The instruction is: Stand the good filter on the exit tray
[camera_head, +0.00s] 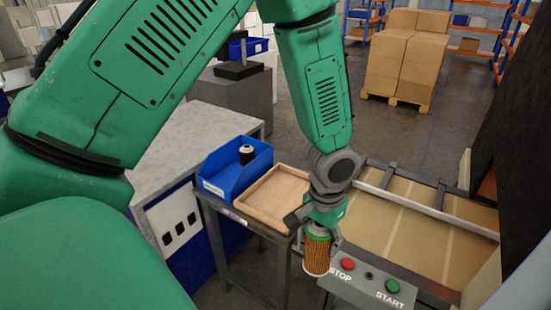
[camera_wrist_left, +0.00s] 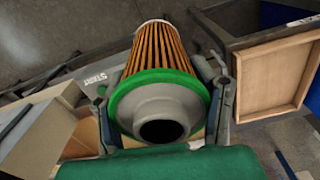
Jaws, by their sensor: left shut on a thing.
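A filter (camera_head: 317,253) with orange pleats and a green end ring hangs in my left gripper (camera_head: 320,228), its pleated end down. In the left wrist view the filter (camera_wrist_left: 163,60) sits between the two fingers of the left gripper (camera_wrist_left: 160,100), its green ring and grey hollow end facing the camera. The exit tray looks to be the shallow wooden tray (camera_head: 250,205), which is empty and lies to the left of the held filter. The tray also shows at the right of the left wrist view (camera_wrist_left: 277,72). My right gripper is not seen.
A blue bin (camera_head: 222,180) with a dark-topped filter (camera_head: 247,154) stands left of the tray. A control box with a red STOP button (camera_head: 348,264) and a green START button (camera_head: 392,286) is beside the held filter. A conveyor (camera_head: 420,220) runs behind it.

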